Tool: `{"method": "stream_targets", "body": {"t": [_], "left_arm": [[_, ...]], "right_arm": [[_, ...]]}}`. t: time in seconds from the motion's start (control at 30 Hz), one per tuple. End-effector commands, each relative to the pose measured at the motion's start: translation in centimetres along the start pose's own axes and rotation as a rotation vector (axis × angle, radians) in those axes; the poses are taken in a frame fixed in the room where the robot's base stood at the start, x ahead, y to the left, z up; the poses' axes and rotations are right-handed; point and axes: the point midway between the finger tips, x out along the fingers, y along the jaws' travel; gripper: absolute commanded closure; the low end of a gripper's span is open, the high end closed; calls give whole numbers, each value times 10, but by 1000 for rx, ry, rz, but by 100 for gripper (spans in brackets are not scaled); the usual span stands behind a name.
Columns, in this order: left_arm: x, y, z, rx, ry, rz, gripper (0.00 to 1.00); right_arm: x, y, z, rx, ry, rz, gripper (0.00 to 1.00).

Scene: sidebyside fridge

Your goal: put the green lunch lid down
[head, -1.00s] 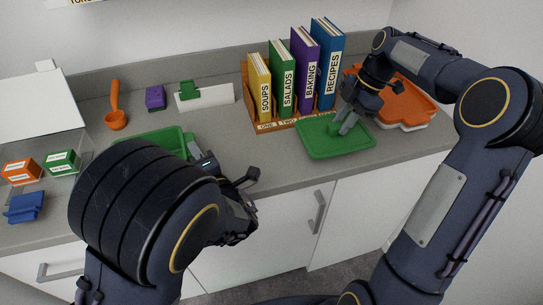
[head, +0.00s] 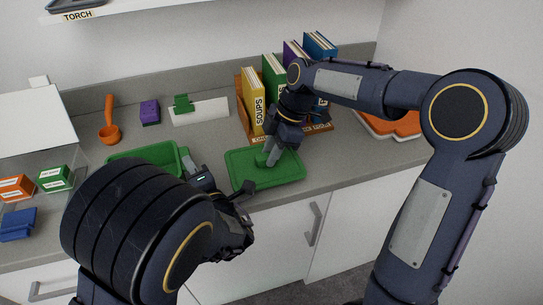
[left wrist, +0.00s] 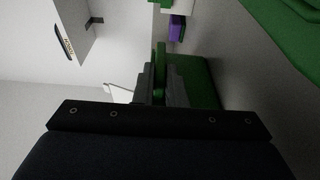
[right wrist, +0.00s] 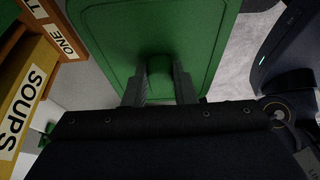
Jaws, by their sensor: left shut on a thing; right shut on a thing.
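The green lunch lid (head: 285,174) is a flat rectangular green piece with a raised grip in its middle. My right gripper (head: 270,158) is shut on that grip; the right wrist view shows both fingers around it (right wrist: 159,75). The lid is over the front of the counter, right of the green lunch box (head: 150,155); I cannot tell whether it touches the counter. My left gripper (left wrist: 160,92) is shut on the green box's rim or wall in the left wrist view. In the head view my left arm hides part of the box.
The book rack (head: 320,130) with several labelled books stands behind the lid. An orange-topped container (head: 405,124) is at the right. An orange ladle (head: 109,130), a purple block (head: 149,111) and a white stand (head: 200,111) line the back. A blue clip (head: 17,224) is at the left.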

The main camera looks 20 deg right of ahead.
Motion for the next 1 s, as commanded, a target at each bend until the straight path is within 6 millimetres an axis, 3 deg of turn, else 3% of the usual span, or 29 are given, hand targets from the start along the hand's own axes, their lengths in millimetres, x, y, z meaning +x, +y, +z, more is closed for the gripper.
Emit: {"method": "stream_targets", "body": {"t": [0.13,0.53,0.57,0.7,1.0], "left_arm": [[-1,-5,-1,5,1,-12,100],[-1,-5,-1,5,1,-12,100],[-1,-5,-1,5,1,-12,100],[-1,-5,-1,5,1,-12,100],[-1,-5,-1,5,1,-11,100]], "right_arm": [[17,0,8,1,0,-1,100],[21,0,10,1,0,-1,100],[22,0,10,1,0,-1,75],[21,0,10,0,0,0,56],[20,0,9,0,0,1,54]]}}
